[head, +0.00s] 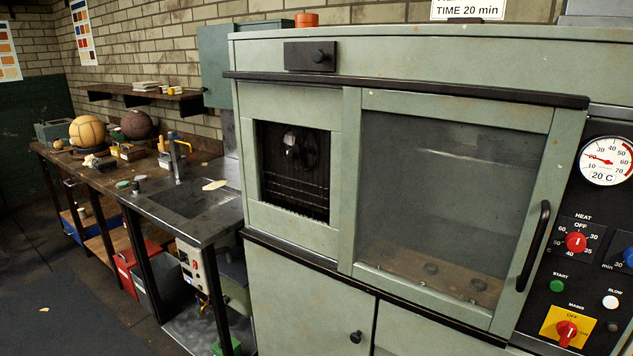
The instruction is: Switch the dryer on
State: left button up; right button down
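The dryer (290,218) is a large grey-green cabinet filling the right half of the head view. Its glass door (450,190) is shut, with a black vertical handle (533,245) at its right. On the black control panel at the far right, the red mains switch (567,330) sits on a yellow plate marked OFF and ON. Its exact setting is hard to read. Above it are a green start button (556,286), a white blow button (610,301) and a red heat knob (576,242). The round gauge (606,160) has a "20 C" label. Neither gripper shows.
A sink bench (190,205) stands left of the dryer. Behind it, a wooden workbench (75,170) carries a tan ball (87,131) and a brown ball (136,124). A blue timer knob (628,257) is cut by the right edge. The floor at lower left is mostly clear.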

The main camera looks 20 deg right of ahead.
aim_at(567, 330)
jog(key=z, duration=1.95)
